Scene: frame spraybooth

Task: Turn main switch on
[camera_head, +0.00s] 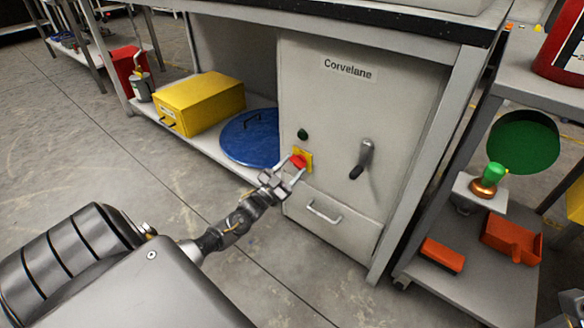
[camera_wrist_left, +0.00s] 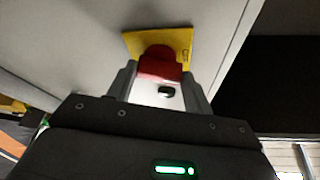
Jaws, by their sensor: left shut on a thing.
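The main switch is a red knob (camera_head: 298,161) on a yellow plate (camera_head: 307,156), on the front of the grey Corvelane cabinet (camera_head: 335,110). My left gripper (camera_head: 293,174) is at the switch, with its fingers on either side of the red knob. In the left wrist view the red knob (camera_wrist_left: 158,62) sits between the two fingertips (camera_wrist_left: 158,80), in front of the yellow plate (camera_wrist_left: 185,43). The gripper is shut on the knob. The marks on the plate are too small to read.
A blue round lid (camera_head: 250,138) and a yellow box (camera_head: 203,103) lie on the shelf at left. A shelf rack (camera_head: 470,270) stands at right.

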